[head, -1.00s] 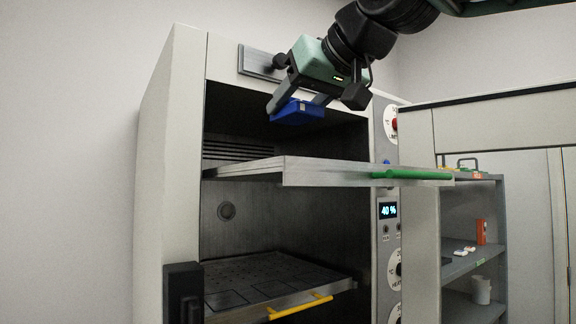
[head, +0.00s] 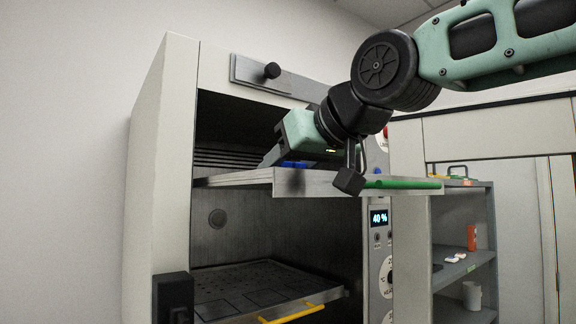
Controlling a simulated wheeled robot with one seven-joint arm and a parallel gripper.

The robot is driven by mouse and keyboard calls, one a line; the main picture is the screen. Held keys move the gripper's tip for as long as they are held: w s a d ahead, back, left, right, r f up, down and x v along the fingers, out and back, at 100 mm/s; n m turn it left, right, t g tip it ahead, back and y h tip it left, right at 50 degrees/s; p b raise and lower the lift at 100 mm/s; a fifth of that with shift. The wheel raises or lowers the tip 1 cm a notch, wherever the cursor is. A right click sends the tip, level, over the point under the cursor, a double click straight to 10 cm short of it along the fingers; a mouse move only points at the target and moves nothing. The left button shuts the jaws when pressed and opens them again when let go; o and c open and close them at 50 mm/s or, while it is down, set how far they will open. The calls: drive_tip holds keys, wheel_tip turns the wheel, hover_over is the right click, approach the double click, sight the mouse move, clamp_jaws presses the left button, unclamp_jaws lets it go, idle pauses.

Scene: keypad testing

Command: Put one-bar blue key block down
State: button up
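The blue key block (head: 292,164) shows as a small strip of blue just above the upper shelf, mostly hidden behind my gripper and the shelf's front edge. My gripper (head: 276,160) reaches into the chamber over the pulled-out upper shelf (head: 300,183), which has a green handle (head: 402,184). One finger shows at the left of the block. The other fingertip is hidden, so I cannot tell whether the fingers still grip the block or whether it touches the shelf. The bar mark on the block is not visible.
A lower perforated shelf (head: 250,283) with a yellow handle (head: 292,313) sits below. The display panel (head: 380,217) reads 40 %. A grey rack (head: 465,240) with small items stands at the right, beyond the open door (head: 408,230).

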drive_tip(key=o, duration=1)
drive_tip(key=shift+c, duration=0.2)
drive_tip(key=b+v, duration=0.8)
drive_tip(key=v, duration=0.4)
